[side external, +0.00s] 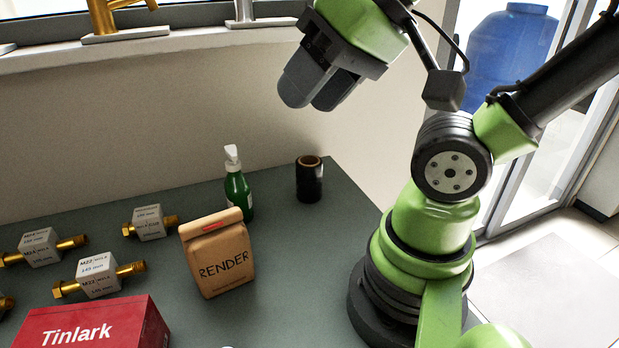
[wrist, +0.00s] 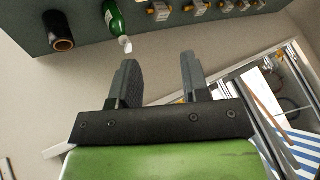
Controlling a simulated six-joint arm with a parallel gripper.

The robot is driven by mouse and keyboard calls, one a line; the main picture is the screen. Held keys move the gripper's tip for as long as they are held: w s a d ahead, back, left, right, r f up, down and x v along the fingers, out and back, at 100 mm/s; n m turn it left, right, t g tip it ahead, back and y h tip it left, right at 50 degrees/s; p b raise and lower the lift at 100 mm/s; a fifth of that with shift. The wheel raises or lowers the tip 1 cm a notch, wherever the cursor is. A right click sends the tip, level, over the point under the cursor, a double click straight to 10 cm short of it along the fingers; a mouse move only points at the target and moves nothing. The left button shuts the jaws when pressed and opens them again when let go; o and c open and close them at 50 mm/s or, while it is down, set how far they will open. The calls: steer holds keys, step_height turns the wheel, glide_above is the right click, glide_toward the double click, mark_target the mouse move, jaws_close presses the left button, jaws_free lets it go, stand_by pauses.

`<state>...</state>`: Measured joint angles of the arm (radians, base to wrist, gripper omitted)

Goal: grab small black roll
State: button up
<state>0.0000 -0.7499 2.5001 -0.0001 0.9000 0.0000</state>
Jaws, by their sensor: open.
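The small black roll (side external: 309,180) stands upright on the grey-green table near its back right, with a tan core showing at its top. It also shows in the wrist view (wrist: 61,32) at the upper left. My gripper (side external: 309,100) is raised above the table, apart from the roll, open and empty. In the wrist view my gripper's two fingers (wrist: 160,75) stand apart with nothing between them, and the roll lies beyond them to the left.
A green spray bottle (side external: 238,188) stands left of the roll. A brown RENDER bag (side external: 216,254), a red Tinlark box (side external: 95,325) and several brass fittings with labelled blocks (side external: 97,275) occupy the left and front. A wall and window sill (side external: 160,45) rise behind the table.

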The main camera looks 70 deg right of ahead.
stand_by(0.3)
steer(key=o, duration=0.9)
